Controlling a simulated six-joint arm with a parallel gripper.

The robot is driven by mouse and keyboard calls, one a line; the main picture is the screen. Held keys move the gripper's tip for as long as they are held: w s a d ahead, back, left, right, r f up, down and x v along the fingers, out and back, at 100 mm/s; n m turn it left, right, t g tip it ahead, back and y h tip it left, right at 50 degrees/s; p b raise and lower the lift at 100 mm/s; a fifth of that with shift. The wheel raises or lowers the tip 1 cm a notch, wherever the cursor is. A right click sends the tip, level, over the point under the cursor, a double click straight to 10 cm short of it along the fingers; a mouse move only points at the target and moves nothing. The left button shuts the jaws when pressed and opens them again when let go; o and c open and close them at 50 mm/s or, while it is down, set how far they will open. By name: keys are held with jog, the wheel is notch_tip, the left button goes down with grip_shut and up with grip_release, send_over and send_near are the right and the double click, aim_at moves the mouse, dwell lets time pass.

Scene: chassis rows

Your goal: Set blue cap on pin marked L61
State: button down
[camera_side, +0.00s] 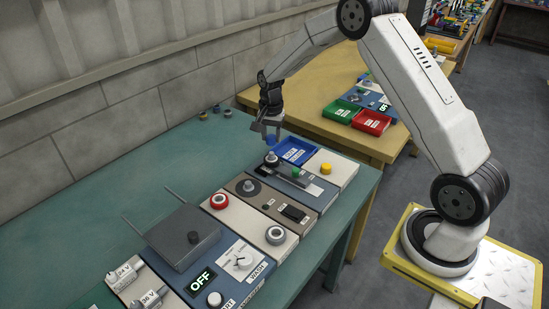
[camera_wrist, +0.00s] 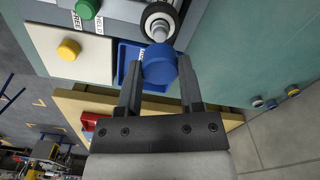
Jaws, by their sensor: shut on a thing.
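My gripper (camera_side: 270,128) points down and is shut on the blue cap (camera_side: 271,140). In the wrist view the blue cap (camera_wrist: 160,62) sits between the two fingers of my gripper (camera_wrist: 160,82). A pale metal pin (camera_wrist: 159,29) in a black ring shows just beyond the cap in that view. In the side view the black ring (camera_side: 271,160) lies below the cap, on a blue-grey panel, and the cap appears above it. The cap hides part of the pin's surroundings in the wrist view. I cannot read a mark L61 in either view.
A blue tray (camera_side: 301,149) lies close behind the ring. A green knob (camera_side: 296,172) and a yellow knob (camera_side: 326,168) stand on nearby panels. Several small caps (camera_side: 228,113) lie at the table's back. Thin rods rise from a grey box (camera_side: 182,235). The left table area is clear.

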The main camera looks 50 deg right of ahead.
jog(key=shift+f, duration=2)
jog(key=shift+c, duration=0.8)
grip_release()
jog(key=shift+r, duration=3.85)
notch_tip(320, 180, up, 7)
